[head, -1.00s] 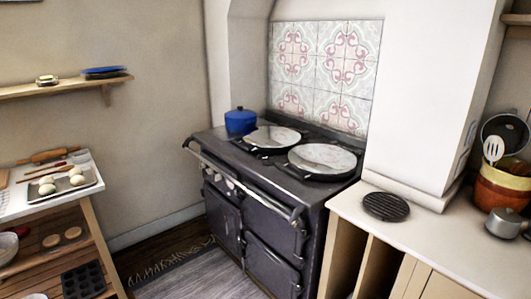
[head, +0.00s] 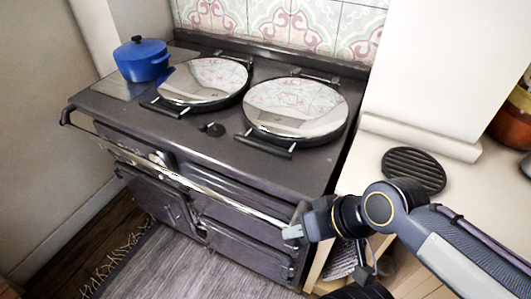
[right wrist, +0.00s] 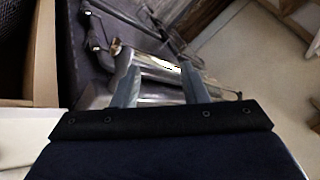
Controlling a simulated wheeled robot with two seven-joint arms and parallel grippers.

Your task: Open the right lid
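The right lid (head: 296,106) is a round, shiny, mirror-like lid lying shut on the right side of the dark range cooker top (head: 225,143). Its dark bar handle (head: 264,146) sticks out at its front edge. The left lid (head: 206,79) lies shut beside it. My right gripper (head: 291,234) is in front of the cooker, below and to the front of the right lid and apart from it. In the right wrist view its two fingers (right wrist: 160,68) stand apart with nothing seen held between them; the cooker's front shows beyond. My left gripper is not in view.
A chrome rail (head: 190,180) runs along the cooker's front, close to my right gripper. A blue pot (head: 141,59) stands at the cooker's left. A black round trivet (head: 414,169) lies on the right-hand counter, near my right arm.

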